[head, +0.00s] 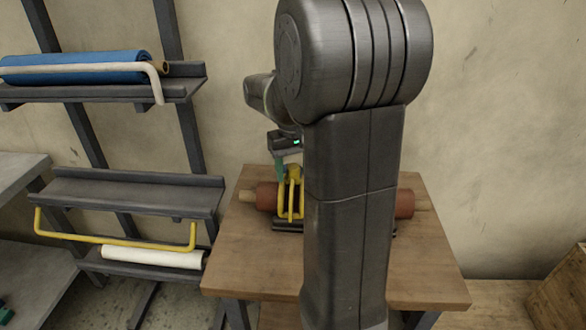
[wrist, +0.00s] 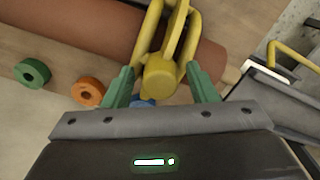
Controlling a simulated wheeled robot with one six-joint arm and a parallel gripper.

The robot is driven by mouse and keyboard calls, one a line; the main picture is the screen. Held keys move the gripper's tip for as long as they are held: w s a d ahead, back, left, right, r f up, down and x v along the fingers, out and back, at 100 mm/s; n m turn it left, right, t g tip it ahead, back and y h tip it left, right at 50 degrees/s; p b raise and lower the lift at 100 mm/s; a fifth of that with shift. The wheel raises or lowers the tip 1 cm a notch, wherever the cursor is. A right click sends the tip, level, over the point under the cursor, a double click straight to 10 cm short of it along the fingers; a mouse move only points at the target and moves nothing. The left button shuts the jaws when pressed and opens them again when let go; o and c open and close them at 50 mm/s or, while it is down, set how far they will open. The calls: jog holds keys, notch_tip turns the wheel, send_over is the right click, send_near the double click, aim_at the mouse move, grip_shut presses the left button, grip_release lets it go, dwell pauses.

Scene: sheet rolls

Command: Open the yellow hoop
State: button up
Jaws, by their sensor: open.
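My gripper (head: 281,170) is away from that hoop, over the wooden table. In the wrist view my gripper (wrist: 161,88) is open, its green fingers on either side of the round end of a yellow clamp (wrist: 160,72). The clamp (head: 291,196) stands at a red-brown roll. Whether the fingers touch it I cannot tell.
The red-brown roll (head: 266,196) lies on the wooden table (head: 250,260), partly hidden by my arm. A white roll (head: 150,258) lies below the yellow hoop. A blue roll (head: 75,68) lies behind a white hoop (head: 95,69) above. Green (wrist: 32,73) and orange (wrist: 88,91) rings show.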

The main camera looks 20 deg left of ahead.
grip_shut()
jog(key=shift+r, duration=0.1)
jog(key=p, duration=0.2)
jog(key=w+r+g+p, duration=0.1)
jog(key=p, duration=0.2)
jog(key=shift+w+a+r, duration=0.15)
jog(key=shift+w+r, duration=0.05)
jog(key=shift+w, duration=0.05)
jog(key=p, duration=0.2)
jog(key=w+g+p, duration=0.1)
jog(key=p, duration=0.1)
jog(key=w+g+h+p, duration=0.1)
jog(key=p, duration=0.1)
jog(key=shift+w+a+r, duration=0.1)
jog(key=shift+a+r, duration=0.2)
jog(key=shift+r, duration=0.05)
jog(key=w+g+p, duration=0.1)
jog(key=p, duration=0.1)
jog(key=w+g+p, duration=0.1)
jog(key=p, duration=0.2)
jog(key=shift+w+a+g+h, duration=0.1)
jog(key=shift+a+g+h, duration=0.2)
jog(key=shift+w+a+f+g+p, duration=0.15)
jog(key=shift+w+g+p, duration=0.35)
jog(key=shift+p, duration=0.2)
jog(key=shift+w+a+f+g+p, duration=0.1)
jog(key=shift+w+g+p, duration=0.3)
jog(key=shift+w+p, duration=0.2)
